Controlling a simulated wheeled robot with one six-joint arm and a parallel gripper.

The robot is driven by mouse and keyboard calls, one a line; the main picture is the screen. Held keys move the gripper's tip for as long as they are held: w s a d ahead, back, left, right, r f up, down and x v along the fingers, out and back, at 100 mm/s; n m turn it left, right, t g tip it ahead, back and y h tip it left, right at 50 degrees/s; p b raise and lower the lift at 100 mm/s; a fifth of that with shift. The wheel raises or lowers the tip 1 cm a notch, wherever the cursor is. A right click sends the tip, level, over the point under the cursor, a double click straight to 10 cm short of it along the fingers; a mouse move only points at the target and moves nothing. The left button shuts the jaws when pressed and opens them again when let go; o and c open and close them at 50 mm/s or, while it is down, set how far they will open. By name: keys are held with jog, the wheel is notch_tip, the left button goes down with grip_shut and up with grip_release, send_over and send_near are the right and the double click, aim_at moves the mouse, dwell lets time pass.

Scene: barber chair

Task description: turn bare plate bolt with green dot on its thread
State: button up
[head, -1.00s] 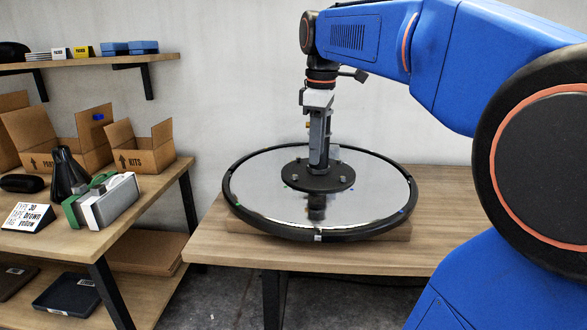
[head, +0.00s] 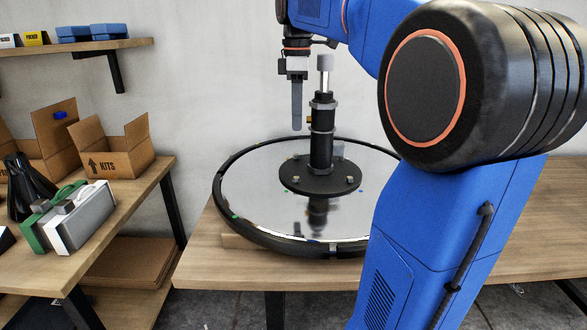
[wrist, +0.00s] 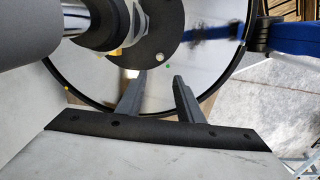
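A black round plate (head: 320,178) with several small bolts around its rim lies on the mirrored disc (head: 262,185). A dark column (head: 321,140) with a silver rod on top stands on it. One bolt (head: 295,181) shows at the plate's front left. In the wrist view a small green dot (wrist: 168,65) shows just off the plate's edge; I cannot tell which bolt thread, if any, has a green dot. My gripper (head: 297,128) points down, left of the column and above the disc. Its two fingers are apart and empty in the wrist view (wrist: 158,76).
The disc has a raised black rim (head: 235,226) and lies on a wooden bench (head: 205,245). My arm covers its right side. A shelf table at left holds a cardboard box (head: 125,155) and a green-and-white case (head: 80,218). The air left of the column is free.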

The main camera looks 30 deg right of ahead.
aim_at(296, 179)
notch_tip(296, 179, down, 16)
dwell(0.6)
grip_shut()
